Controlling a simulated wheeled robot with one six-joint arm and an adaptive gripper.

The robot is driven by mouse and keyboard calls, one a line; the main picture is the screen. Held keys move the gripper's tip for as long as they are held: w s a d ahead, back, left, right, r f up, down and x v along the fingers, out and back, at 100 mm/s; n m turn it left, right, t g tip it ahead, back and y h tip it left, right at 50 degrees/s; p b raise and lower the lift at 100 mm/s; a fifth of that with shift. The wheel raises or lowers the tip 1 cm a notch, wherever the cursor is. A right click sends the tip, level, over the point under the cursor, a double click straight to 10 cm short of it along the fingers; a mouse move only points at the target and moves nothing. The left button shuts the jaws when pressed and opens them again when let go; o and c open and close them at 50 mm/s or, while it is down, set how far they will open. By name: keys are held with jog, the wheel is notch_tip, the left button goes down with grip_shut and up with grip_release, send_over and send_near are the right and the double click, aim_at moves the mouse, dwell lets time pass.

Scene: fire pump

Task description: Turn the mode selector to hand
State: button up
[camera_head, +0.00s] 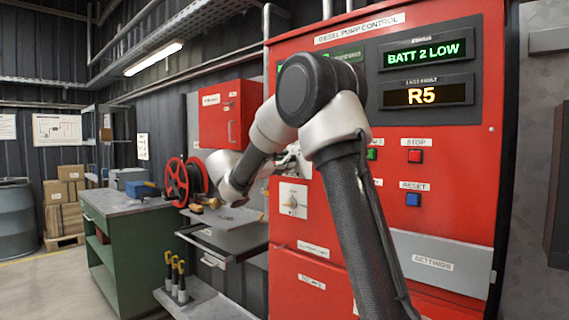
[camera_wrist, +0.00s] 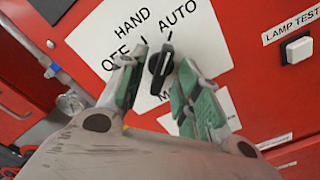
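The mode selector is a black knob (camera_wrist: 160,62) on a white plate (camera_wrist: 203,40) marked OFF, HAND, AUTO and a partly hidden label starting with M. The knob's white-tipped end points up, nearer AUTO than HAND. My gripper (camera_wrist: 160,80) is open, with one green-padded finger on each side of the knob. Gaps show between the fingers and the knob.
A LAMP TEST button (camera_wrist: 297,49) is right of the plate. The red pump cabinet (camera_head: 440,140) carries a green button, a red STOP button (camera_head: 415,156), a blue RESET button (camera_head: 413,199) and displays reading BATT 2 LOW and R5. A green workbench (camera_head: 135,260) stands to the left.

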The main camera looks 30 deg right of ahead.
jog(key=shift+w+d, duration=0.15)
jog(key=shift+d, duration=0.5)
jog(key=shift+c, duration=0.5)
grip_shut()
jog(key=shift+n, duration=0.4)
jog(key=n, duration=0.8)
jog(key=shift+n, duration=0.4)
